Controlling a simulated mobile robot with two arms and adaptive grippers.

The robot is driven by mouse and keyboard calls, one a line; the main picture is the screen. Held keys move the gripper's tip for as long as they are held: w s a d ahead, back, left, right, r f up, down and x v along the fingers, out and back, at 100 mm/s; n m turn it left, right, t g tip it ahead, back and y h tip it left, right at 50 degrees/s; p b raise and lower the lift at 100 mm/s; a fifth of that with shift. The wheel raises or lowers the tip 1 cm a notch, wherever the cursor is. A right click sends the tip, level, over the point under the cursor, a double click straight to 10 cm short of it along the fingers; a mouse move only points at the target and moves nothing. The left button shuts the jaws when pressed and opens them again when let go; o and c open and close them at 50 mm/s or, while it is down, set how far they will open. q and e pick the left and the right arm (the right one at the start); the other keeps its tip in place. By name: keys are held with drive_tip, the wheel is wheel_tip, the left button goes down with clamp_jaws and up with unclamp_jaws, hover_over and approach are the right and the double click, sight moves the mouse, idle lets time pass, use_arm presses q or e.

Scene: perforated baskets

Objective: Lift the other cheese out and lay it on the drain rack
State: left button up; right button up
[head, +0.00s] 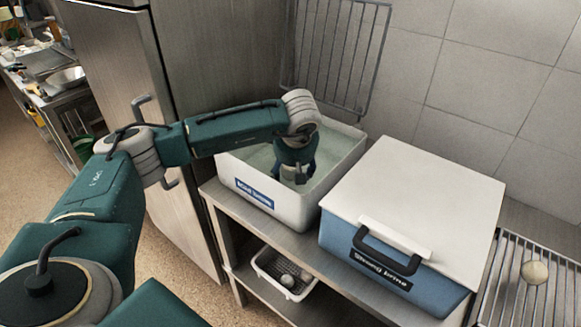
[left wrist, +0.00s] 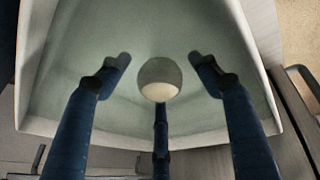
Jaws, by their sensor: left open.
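A pale round cheese (left wrist: 160,80) sits in the white brine tub, seen in the left wrist view between my gripper's fingers. My left gripper (head: 297,178) reaches down into the tub (head: 338,175), which is labelled "Mild brine". In the left wrist view the left gripper (left wrist: 158,62) is open, with two fingers spread either side of the cheese and a third finger below it in the picture. I cannot tell whether any finger touches it. The arm hides the cheese in the head view. The drain rack (head: 512,290) at the right holds another round cheese (head: 535,272). My right gripper is out of view.
A blue box labelled "Strong brine" with a white lid (head: 425,195) stands between the tub and the rack. A wire grid (head: 335,50) hangs behind the tub. The rack has bare bars around its cheese.

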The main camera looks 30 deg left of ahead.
use_arm(q)
drive_tip(key=shift+w+f, duration=0.1)
drive_tip(key=shift+c, duration=0.5)
drive_tip(key=c, duration=1.2)
drive_tip(key=shift+o, duration=0.2)
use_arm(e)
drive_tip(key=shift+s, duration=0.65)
use_arm(q)
wheel_tip(320, 180, up, 20)
drive_tip(key=b, duration=0.3)
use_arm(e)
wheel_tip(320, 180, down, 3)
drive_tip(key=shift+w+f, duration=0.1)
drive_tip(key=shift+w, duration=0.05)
